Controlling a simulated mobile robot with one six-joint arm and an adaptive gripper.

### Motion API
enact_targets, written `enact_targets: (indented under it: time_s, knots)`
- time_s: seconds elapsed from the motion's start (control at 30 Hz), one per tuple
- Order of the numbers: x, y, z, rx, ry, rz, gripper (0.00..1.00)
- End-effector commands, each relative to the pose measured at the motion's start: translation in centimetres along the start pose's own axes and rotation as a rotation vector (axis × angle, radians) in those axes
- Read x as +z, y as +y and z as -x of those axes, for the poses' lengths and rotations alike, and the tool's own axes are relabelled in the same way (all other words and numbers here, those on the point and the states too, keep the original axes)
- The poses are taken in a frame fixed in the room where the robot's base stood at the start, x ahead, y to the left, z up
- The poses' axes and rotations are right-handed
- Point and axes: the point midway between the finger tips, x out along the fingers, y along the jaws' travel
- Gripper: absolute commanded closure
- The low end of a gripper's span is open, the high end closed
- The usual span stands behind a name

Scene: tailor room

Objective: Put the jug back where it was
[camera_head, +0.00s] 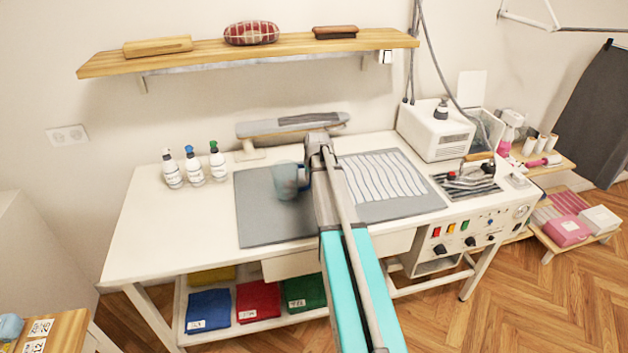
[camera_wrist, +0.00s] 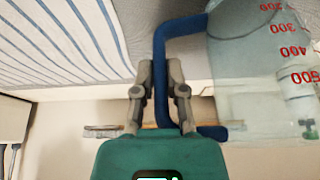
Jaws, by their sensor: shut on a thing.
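The jug (camera_head: 287,184) is see-through with a bluish tint, at the left side of my arm over the grey mat (camera_head: 262,225) on the white table. In the wrist view the jug (camera_wrist: 255,90) shows red volume marks and a blue handle (camera_wrist: 163,50). My gripper (camera_wrist: 161,90) is shut on the handle, one finger on each side. I cannot tell whether the jug touches the mat.
Three pump bottles (camera_head: 193,166) stand left of the mat. A small ironing board (camera_head: 292,124) is behind, and a striped cloth (camera_head: 380,178) lies right. A white machine (camera_head: 436,131) stands back right. A shelf (camera_head: 250,52) hangs above. The table's left front is clear.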

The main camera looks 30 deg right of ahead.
Motion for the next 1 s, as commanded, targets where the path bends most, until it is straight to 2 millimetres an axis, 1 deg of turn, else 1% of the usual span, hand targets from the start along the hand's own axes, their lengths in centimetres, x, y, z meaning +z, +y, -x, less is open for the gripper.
enact_targets:
  time_s: [0.03,0.4,0.57,0.6,0.77,0.8,1.0]
  knots:
    - [0.15,-0.01,-0.36,0.000,0.000,0.000,1.00]
    - [0.14,-0.04,-0.35,-0.001,0.000,0.000,1.00]
    - [0.28,-0.04,-0.68,-0.001,0.000,0.000,1.00]
    - [0.28,-0.04,-0.69,0.000,0.000,0.000,0.82]
    - [0.25,-0.05,-0.60,0.000,0.000,0.001,0.52]
    - [0.25,-0.05,-0.60,0.000,0.000,0.001,0.49]
    - [0.25,-0.05,-0.60,0.000,0.000,0.001,0.49]
